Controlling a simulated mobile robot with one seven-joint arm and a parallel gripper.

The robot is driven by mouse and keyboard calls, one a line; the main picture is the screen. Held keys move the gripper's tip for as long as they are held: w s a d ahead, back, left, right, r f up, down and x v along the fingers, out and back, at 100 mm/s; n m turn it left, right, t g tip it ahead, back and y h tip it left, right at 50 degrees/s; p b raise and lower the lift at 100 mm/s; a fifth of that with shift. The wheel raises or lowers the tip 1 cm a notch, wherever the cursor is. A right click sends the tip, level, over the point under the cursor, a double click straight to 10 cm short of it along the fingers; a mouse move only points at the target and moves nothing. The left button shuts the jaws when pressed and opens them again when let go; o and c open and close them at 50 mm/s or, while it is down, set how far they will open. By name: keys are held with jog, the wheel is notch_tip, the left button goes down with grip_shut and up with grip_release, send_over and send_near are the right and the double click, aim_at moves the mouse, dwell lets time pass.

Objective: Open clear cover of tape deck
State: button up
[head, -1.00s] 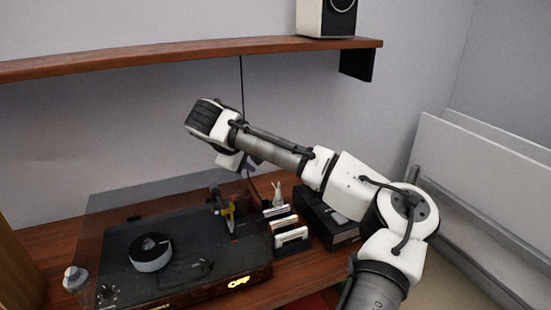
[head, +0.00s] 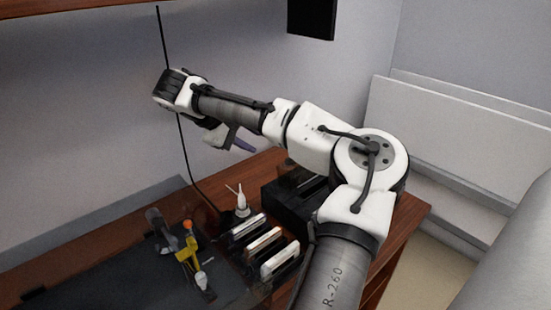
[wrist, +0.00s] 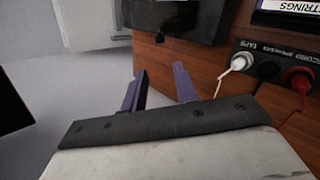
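A black box-like device (head: 290,203), which looks like the tape deck, sits on the wooden desk behind my arm. My arm hides part of it, and I cannot make out its clear cover in the head view. In the wrist view, a black device with a glossy front (wrist: 172,18) stands at the top edge, cut off by the frame. It may be the same deck. My gripper (wrist: 160,84) shows two purple fingers apart with nothing between them. In the head view my gripper (head: 228,140) is raised above the desk, left of the black device and apart from it.
Several cassettes (head: 263,244) stand in a rack, with a small white bottle (head: 241,203) behind. Red (wrist: 300,79) and white (wrist: 236,64) plugs sit in labelled sockets. White panels (head: 450,130) stand at right.

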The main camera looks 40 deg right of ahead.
aim_at(297, 167)
jog(key=p+x, duration=0.2)
jog(key=x, duration=1.1)
jog(key=shift+s, duration=0.2)
grip_shut()
